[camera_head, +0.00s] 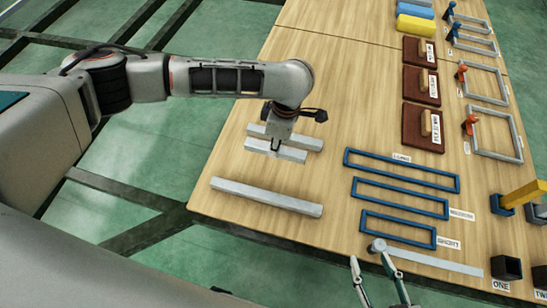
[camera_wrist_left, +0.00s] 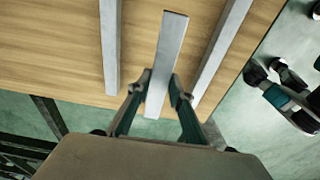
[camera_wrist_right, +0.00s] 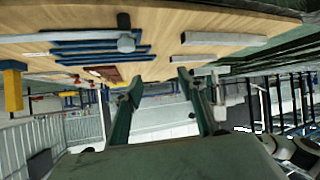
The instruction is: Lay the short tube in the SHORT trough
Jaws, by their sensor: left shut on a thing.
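My left gripper (camera_head: 276,147) points down and is shut on the short tube (camera_head: 292,155), a pale grey square bar. In the left wrist view this short tube (camera_wrist_left: 168,50) lies between the fingertips (camera_wrist_left: 160,82). I cannot tell whether it touches the table. The SHORT trough (camera_head: 398,241), a narrow blue frame, lies to the right, nearest the table's front edge. No tube shows in it. Its label (camera_head: 447,243) is at its right end. My right gripper (camera_head: 367,252) is open and empty at the front edge, near a grey round knob (camera_head: 377,246).
Another tube (camera_head: 308,141) lies just behind the held one, and a longer tube (camera_head: 265,197) in front. The MEDIUM trough (camera_head: 400,199) and LONG trough (camera_head: 400,170) lie behind the SHORT one. A flat grey strip (camera_head: 435,262) runs along the front edge. Bare wood separates tubes and troughs.

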